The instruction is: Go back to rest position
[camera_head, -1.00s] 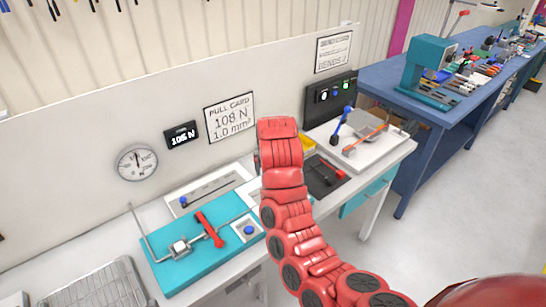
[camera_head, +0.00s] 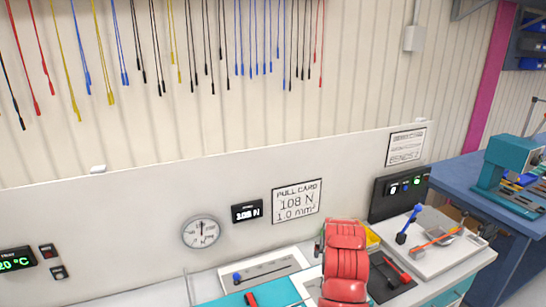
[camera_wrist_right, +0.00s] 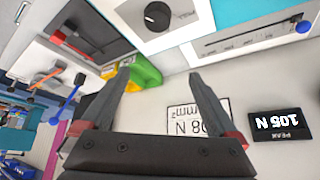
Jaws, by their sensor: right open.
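My right arm shows in the head view as red segments (camera_head: 345,262) over the white bench, low and right of the middle. Its gripper is hidden there. In the right wrist view my right gripper (camera_wrist_right: 160,92) is open, its two dark fingers apart with nothing between them. Behind it are the "108 N" pull card (camera_wrist_right: 199,118) and the peak display (camera_wrist_right: 282,123), seen upside down. My left gripper is not in either view.
The white bench (camera_head: 215,283) holds a teal fixture (camera_head: 275,294) and a white tray with blue and orange tools (camera_head: 440,240). A gauge (camera_head: 201,232) is on the back panel. Cables (camera_head: 240,40) hang above. A blue bench (camera_head: 470,180) stands at right.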

